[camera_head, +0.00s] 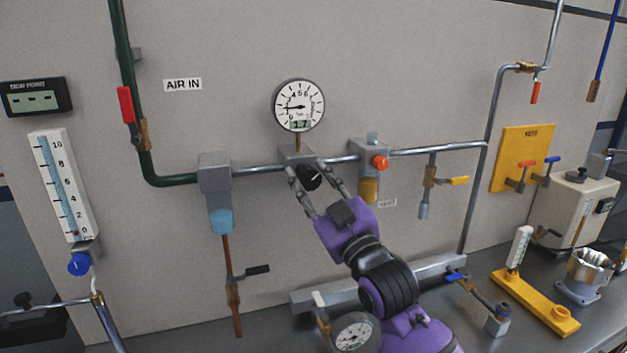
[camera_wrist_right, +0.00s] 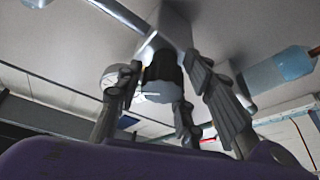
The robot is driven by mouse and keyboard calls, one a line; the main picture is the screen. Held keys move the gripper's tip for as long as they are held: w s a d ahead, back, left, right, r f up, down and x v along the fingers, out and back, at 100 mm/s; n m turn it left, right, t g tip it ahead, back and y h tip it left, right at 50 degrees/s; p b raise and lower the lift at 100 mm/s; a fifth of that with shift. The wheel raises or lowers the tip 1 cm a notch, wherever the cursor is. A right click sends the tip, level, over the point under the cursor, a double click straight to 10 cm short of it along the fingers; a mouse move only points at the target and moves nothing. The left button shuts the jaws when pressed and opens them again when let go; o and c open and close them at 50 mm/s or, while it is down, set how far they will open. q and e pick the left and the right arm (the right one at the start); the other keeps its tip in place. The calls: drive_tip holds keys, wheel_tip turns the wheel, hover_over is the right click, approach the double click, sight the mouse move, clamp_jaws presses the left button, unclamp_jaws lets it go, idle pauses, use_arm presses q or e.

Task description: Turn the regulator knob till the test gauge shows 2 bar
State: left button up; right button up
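The regulator knob (camera_head: 309,177) is black and sits on the front of a grey regulator block (camera_head: 296,153) on the air line. The round white gauge (camera_head: 299,105) stands above it; its needle points left and its small display seems to read 1.7. My right gripper (camera_head: 311,170) has its fingers on either side of the knob, spread, with a slim gap at one side. In the right wrist view the knob (camera_wrist_right: 161,75) lies between the fingers; contact is not clear. My left gripper is out of view.
A grey filter block (camera_head: 214,172) with a blue bowl stands left of the regulator. A block with an orange button (camera_head: 380,162) and yellow bowl stands close on the right. Below are a grey manifold bar (camera_head: 440,268) and a second gauge (camera_head: 353,334).

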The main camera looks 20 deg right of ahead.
drive_tip(key=c, duration=0.5)
drive_tip(key=shift+m+t+h, duration=0.3)
drive_tip(key=shift+m+h, duration=0.4)
drive_tip(key=shift+m, duration=0.8)
drive_tip(key=shift+c, duration=0.4)
drive_tip(key=o, duration=0.9)
drive_tip(key=shift+o, duration=0.8)
drive_tip(key=shift+d, duration=0.2)
drive_tip(key=shift+a, duration=0.1)
drive_tip(key=shift+s+f, duration=0.35)
drive_tip(key=shift+s, duration=0.15)
drive_tip(key=v, duration=1.1)
drive_tip(key=shift+r, duration=0.15)
